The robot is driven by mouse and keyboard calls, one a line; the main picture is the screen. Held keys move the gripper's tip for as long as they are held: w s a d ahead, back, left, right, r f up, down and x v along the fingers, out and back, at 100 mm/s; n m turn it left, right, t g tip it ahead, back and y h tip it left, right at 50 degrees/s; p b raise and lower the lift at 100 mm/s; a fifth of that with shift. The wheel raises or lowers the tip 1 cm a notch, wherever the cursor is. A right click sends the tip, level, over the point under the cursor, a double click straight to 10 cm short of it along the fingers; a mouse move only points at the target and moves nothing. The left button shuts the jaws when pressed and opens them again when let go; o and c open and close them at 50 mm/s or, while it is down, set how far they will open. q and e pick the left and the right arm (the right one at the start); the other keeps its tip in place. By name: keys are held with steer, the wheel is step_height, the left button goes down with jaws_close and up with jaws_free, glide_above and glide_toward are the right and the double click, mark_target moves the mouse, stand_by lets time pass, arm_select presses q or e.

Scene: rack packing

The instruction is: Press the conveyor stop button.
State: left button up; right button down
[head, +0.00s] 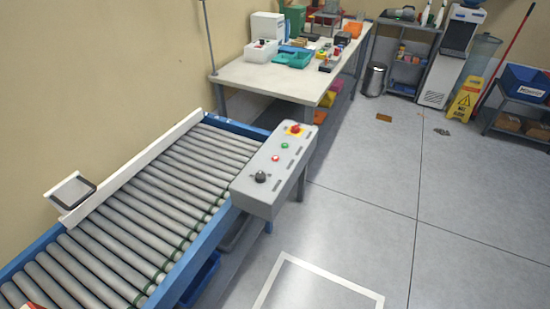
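A grey control box (272,175) is mounted at the right side of the roller conveyor (150,205), near its far end. On its top, from far to near, sit a red mushroom button on a yellow base (295,129), a green button (284,146), a small red button (276,158) and a black knob (261,176). Their labels are too small to read, so I cannot tell by text which one is the stop button. Neither of my grippers is in the head view.
A long table (285,80) with bins and small parts stands behind the conveyor. A yellow floor sign (464,100), a bin (375,80) and a shelf (405,65) stand at the back. The grey floor (360,185) right of the control box is open. A white-outlined square (318,279) marks the floor.

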arm_select(q)
jaws_close()
stand_by(1.3)
